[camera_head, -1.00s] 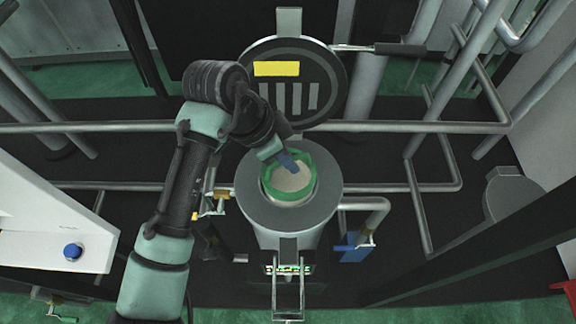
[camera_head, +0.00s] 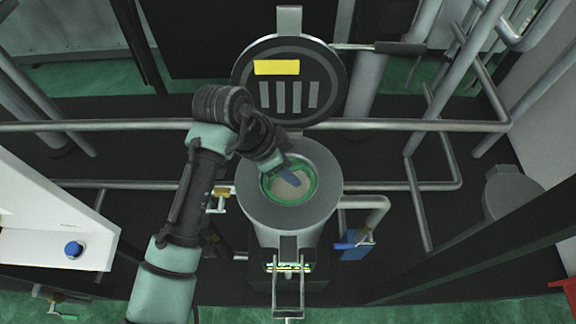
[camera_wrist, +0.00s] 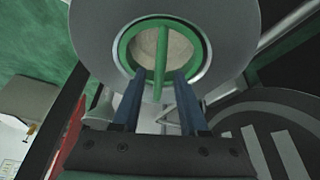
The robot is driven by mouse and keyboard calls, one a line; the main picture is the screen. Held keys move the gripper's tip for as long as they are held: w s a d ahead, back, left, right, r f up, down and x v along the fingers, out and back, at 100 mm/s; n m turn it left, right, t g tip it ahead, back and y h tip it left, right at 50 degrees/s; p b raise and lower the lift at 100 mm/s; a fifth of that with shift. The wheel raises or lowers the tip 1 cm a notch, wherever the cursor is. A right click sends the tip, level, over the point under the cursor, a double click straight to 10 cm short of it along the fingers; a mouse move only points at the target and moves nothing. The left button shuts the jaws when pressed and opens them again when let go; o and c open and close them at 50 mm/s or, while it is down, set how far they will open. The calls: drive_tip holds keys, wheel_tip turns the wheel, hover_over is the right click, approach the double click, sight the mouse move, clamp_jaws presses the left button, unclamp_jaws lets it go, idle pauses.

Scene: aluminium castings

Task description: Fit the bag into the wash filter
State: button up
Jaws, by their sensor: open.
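The bag has a green ring rim (camera_head: 312,188) and a pale inside. It sits in the round mouth of the grey wash filter (camera_head: 325,205), its rim inside the opening. In the wrist view, the bag (camera_wrist: 122,48) has a green bar handle across it, and the filter's flange (camera_wrist: 228,40) surrounds it. My gripper (camera_head: 288,177) reaches over the mouth from the upper left. Its blue fingers are open in the wrist view (camera_wrist: 159,78), one on each side of the bar. I cannot tell whether either finger touches the bar. The lower bag is hidden inside the filter.
The filter's dark round lid (camera_head: 290,100), with a yellow label, stands open behind the mouth. A lever (camera_head: 400,48) extends right from it. Horizontal pipes (camera_head: 400,126) run behind and beside the filter. A blue-handled valve (camera_head: 355,243) is at right.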

drive_tip(key=b+v, duration=0.2)
drive_tip(key=v, duration=1)
drive_tip(key=w+d+r+n+t+h, duration=0.1)
drive_tip(key=w+d+r+t, duration=0.25)
drive_tip(key=r, duration=0.35)
drive_tip(key=w+d+r+n+t, duration=0.1)
drive_tip(key=w+d+r+t, duration=0.3)
drive_tip(key=r, duration=0.3)
drive_tip(key=w+d+r+n+t+h, duration=0.1)
drive_tip(key=w+d+r+n+t, duration=0.1)
drive_tip(key=d+r+t, duration=0.4)
drive_tip(key=s+a+r+n+t, duration=0.2)
drive_tip(key=r+t, duration=0.1)
drive_tip(key=r, duration=0.4)
drive_tip(key=s+a+r+n+t, duration=0.2)
drive_tip(key=s+r+t, duration=0.1)
drive_tip(key=r, duration=0.5)
drive_tip(key=s+a+r+n+t+y, duration=0.5)
drive_tip(key=s+r, duration=0.3)
drive_tip(key=s, duration=0.2)
drive_tip(key=shift+s+r+t+y, duration=0.2)
drive_tip(key=shift+r+t+y, duration=0.05)
drive_tip(key=shift+t+y, duration=0.5)
